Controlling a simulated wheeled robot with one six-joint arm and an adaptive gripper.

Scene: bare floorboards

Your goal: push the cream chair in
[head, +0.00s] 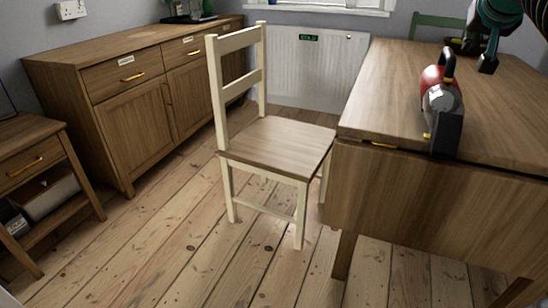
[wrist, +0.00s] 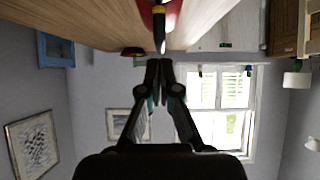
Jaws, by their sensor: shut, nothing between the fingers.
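The cream chair (head: 226,105) stands upright on the floorboards in the head view, with a brown wooden seat (head: 280,143). Its backrest is on the left and its seat points right, towards the wooden table (head: 395,85). The seat's right edge appears close to the table's left edge; I cannot tell whether it reaches under. My gripper (head: 487,66) is at the top right, over the table and well apart from the chair. In the wrist view, my gripper (wrist: 160,64) has its fingers together and empty. The chair is not visible there.
A red and silver object (head: 440,95) with dark parts stands on the table's near edge. A wooden sideboard (head: 135,100) and a smaller cabinet (head: 35,160) line the left side. A green chair (head: 438,24) is behind the table. Floor between sideboard and cream chair is clear.

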